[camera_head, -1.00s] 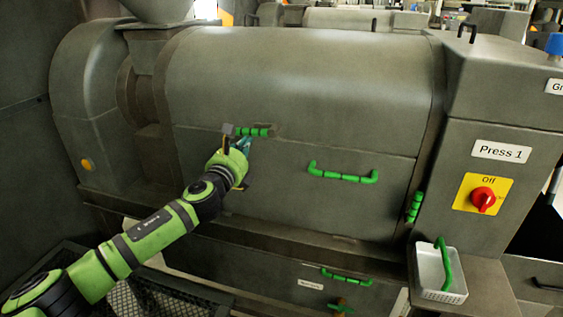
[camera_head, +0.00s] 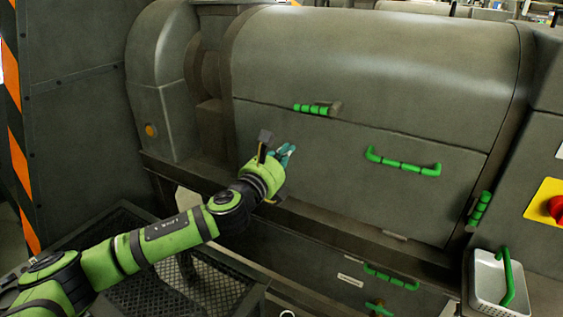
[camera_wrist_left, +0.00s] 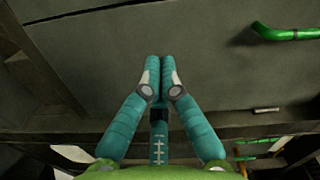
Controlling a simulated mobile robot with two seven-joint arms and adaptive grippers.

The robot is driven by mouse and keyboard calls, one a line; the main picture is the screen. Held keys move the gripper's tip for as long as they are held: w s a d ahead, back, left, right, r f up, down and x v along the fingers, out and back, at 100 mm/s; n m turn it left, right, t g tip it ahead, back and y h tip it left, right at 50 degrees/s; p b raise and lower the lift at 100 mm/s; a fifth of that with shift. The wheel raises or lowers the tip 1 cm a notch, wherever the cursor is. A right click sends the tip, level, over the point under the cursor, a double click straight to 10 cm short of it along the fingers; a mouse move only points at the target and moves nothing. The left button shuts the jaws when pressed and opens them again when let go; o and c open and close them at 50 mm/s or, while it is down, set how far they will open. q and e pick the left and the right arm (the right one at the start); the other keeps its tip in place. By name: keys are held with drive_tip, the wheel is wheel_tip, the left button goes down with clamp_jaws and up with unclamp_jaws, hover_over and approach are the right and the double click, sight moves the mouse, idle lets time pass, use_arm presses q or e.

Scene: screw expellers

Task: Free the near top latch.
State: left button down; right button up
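The top latch (camera_head: 312,108) has a green grip lying roughly level along the cover seam, with a dark metal mount at its right end. My left gripper (camera_head: 286,151) is below and a little left of it, in front of the lower panel and apart from the latch. In the left wrist view its teal fingers (camera_wrist_left: 161,62) are together at the tips with nothing seen between them. The latch does not show in that view. My right gripper is not in view.
A green bar handle (camera_head: 403,163) is on the lower panel (camera_head: 330,190), with another green latch (camera_head: 480,208) at its right edge. A black mesh tray (camera_head: 180,290) lies below my left arm.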

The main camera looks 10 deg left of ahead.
use_arm(q)
drive_tip(key=shift+s+a+r, duration=0.1)
drive_tip(key=shift+s, duration=1.1)
